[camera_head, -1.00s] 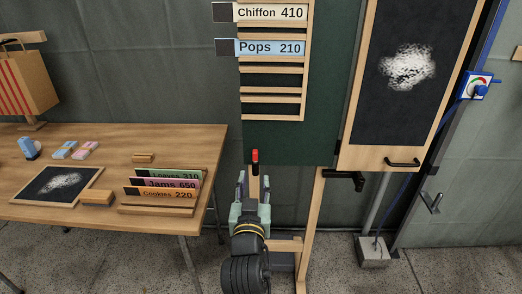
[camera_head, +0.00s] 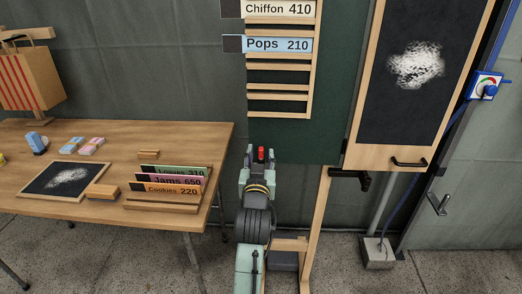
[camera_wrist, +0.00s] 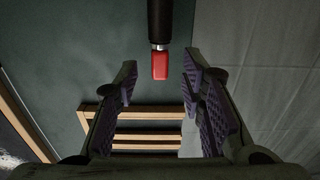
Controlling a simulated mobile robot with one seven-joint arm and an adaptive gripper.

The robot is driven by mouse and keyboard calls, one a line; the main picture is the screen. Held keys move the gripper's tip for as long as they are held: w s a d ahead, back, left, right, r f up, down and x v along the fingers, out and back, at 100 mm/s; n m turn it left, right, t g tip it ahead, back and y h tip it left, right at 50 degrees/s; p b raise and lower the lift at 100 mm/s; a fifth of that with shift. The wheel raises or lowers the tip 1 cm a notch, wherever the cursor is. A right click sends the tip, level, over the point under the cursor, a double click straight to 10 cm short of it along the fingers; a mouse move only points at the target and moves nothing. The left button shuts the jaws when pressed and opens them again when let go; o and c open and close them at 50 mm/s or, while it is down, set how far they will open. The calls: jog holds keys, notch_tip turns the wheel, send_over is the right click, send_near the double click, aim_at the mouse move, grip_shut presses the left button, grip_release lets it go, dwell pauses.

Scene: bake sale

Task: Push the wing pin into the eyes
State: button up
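A red-tipped dark rod (camera_head: 261,153) stands at the lower edge of the green board, and it also shows in the wrist view (camera_wrist: 160,65). I cannot tell for sure that it is the wing pin. My gripper (camera_head: 259,156) is open. In the wrist view its fingers (camera_wrist: 158,85) stand apart on either side of the line of the red tip, which lies beyond or between them, with no contact visible. The black-panelled wing (camera_head: 415,70) hangs at the right, with a black bracket (camera_head: 350,178) by its lower left corner. I cannot make out the eyes clearly.
A wooden table (camera_head: 100,220) at the left holds a card rack (camera_head: 165,203) and a small slate (camera_head: 68,180). Slotted slats (camera_head: 282,90) with price cards are on the green board (camera_head: 290,145). A wooden leg (camera_head: 316,230) stands right of my arm.

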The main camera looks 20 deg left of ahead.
jog(key=shift+w, duration=0.3)
jog(key=shift+c, duration=0.3)
grip_shut()
